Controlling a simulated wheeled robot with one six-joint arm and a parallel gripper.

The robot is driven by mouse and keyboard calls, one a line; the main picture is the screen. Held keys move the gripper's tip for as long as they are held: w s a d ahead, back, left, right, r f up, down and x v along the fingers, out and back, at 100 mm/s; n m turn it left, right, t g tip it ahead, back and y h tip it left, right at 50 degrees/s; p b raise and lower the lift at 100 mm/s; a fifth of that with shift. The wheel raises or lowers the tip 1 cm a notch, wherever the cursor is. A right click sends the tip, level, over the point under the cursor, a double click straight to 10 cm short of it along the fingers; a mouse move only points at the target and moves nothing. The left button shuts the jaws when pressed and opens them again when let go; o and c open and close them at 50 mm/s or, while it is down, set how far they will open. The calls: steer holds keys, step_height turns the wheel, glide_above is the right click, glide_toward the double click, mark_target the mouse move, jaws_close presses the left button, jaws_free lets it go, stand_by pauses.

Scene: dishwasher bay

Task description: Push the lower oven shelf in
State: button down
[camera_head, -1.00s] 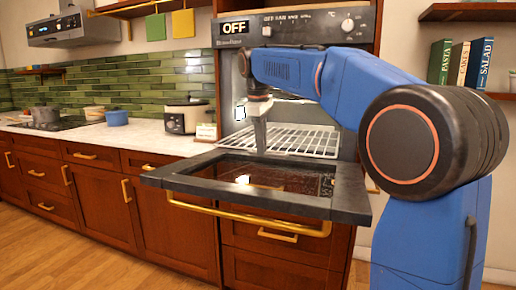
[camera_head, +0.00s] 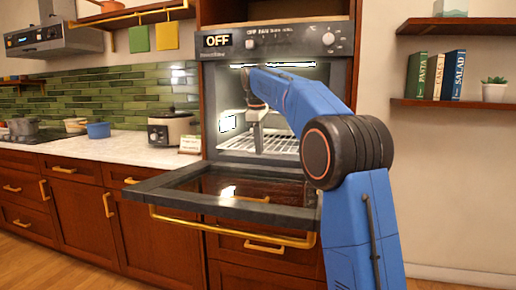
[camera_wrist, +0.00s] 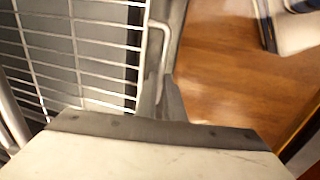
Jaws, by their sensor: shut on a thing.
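The oven shelf (camera_head: 284,143), a pale wire rack, lies level low inside the lit oven cavity, above the open door. In the wrist view its bars (camera_wrist: 75,45) fill the left side. My gripper (camera_head: 257,146) points down at the front part of the shelf, inside the oven opening. In the wrist view my gripper's dark fingers (camera_wrist: 166,98) are at the shelf's rail, shut on it. The exact grip point is partly hidden by the fingers. My blue arm hides the right end of the shelf in the head view.
The oven door (camera_head: 155,189) is folded down flat, with a brass handle (camera_head: 230,231) along its front. A counter (camera_head: 120,153) with a cooker (camera_head: 172,129) is at the left. Wooden floor (camera_wrist: 225,70) shows beside the shelf in the wrist view.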

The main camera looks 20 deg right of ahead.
steer(key=c, duration=2.2)
jaws_free()
steer(key=shift+o, duration=0.2)
step_height(320, 180, up, 12)
steer(key=s+a, duration=0.1)
steer(key=s, duration=0.1)
steer(key=shift+a, duration=0.15)
steer(key=shift+f, duration=0.1)
steer(key=shift+c, duration=0.2)
